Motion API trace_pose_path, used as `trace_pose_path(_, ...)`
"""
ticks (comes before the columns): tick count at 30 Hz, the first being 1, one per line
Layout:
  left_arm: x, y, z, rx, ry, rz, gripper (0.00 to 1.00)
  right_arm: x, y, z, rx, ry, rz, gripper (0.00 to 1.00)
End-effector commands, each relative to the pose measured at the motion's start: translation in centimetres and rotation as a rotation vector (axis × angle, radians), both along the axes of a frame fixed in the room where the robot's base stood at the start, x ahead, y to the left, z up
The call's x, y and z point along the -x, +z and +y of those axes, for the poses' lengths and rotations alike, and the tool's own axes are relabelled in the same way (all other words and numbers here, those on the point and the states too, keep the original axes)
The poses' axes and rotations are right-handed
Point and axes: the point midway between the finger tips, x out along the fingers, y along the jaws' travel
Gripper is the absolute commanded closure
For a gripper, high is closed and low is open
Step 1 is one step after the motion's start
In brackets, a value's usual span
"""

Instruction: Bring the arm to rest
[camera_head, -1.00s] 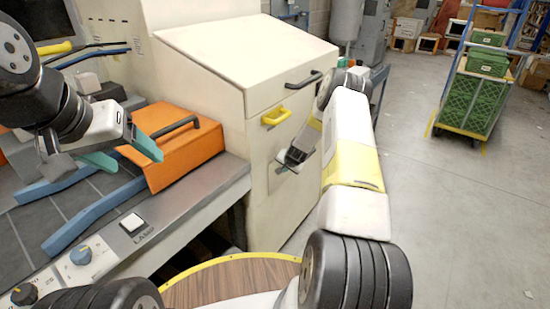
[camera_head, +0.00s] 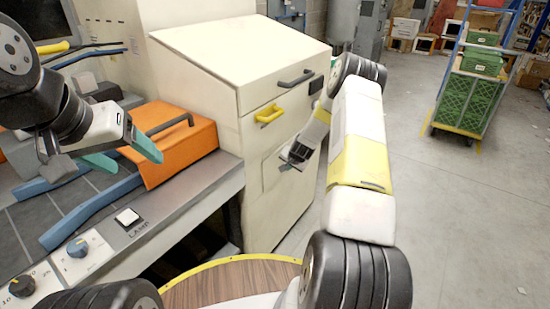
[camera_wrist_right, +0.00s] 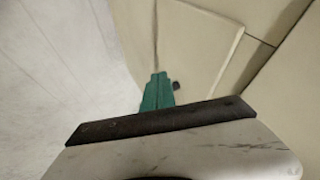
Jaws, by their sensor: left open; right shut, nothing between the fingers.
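My left gripper (camera_head: 122,157) is open, its teal fingers spread apart beside an orange cover with a dark handle (camera_head: 178,140) on the workbench. I see nothing between its fingers; whether it touches the cover I cannot tell. My right arm reaches forward past the front of a cream cabinet (camera_head: 262,195). My right gripper (camera_head: 297,155) is small and partly hidden in the head view, in front of the cabinet's lower panel. In the right wrist view its teal fingers (camera_wrist_right: 158,92) are together and empty, pointing along the cream panel; contact is unclear.
The bench has blue rails (camera_head: 92,212), a lamp switch (camera_head: 127,217) and knobs at its front edge. The cabinet has a yellow handle (camera_head: 269,114) and a dark handle (camera_head: 296,78). A cart with green crates (camera_head: 467,102) stands far right. Grey floor (camera_head: 465,205) is open at right.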

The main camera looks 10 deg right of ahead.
Motion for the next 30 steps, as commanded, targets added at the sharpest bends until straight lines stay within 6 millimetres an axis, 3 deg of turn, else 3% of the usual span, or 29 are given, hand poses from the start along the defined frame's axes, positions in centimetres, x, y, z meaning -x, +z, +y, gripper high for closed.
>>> trace_pose_path(7, 0.0, 0.0, 0.0, 0.000, 0.000, 0.000, 0.31, 2.5, 3.4, -0.2, 0.001, -0.001, 0.000, 1.00)
trace_pose_path(14, 0.0, 0.0, 0.0, 0.000, 0.000, 0.000, 0.31, 3.4, 5.6, 0.1, 0.006, 0.013, -0.003, 1.00)
trace_pose_path(17, 0.0, 0.0, 0.0, 0.000, 0.000, 0.000, 0.31, 3.6, 8.9, 1.0, 0.021, 0.057, -0.009, 1.00)
trace_pose_path(22, 0.0, 0.0, 0.0, 0.000, 0.000, 0.000, 0.31, 5.7, 18.0, 3.9, 0.068, 0.185, -0.012, 1.00)
trace_pose_path(26, 0.0, 0.0, 0.0, 0.000, 0.000, 0.000, 0.31, 9.0, 24.6, 6.3, 0.108, 0.284, -0.008, 1.00)
trace_pose_path(30, 0.0, 0.0, 0.0, 0.000, 0.000, 0.000, 0.31, 13.7, 30.7, 8.7, 0.150, 0.377, -0.005, 1.00)
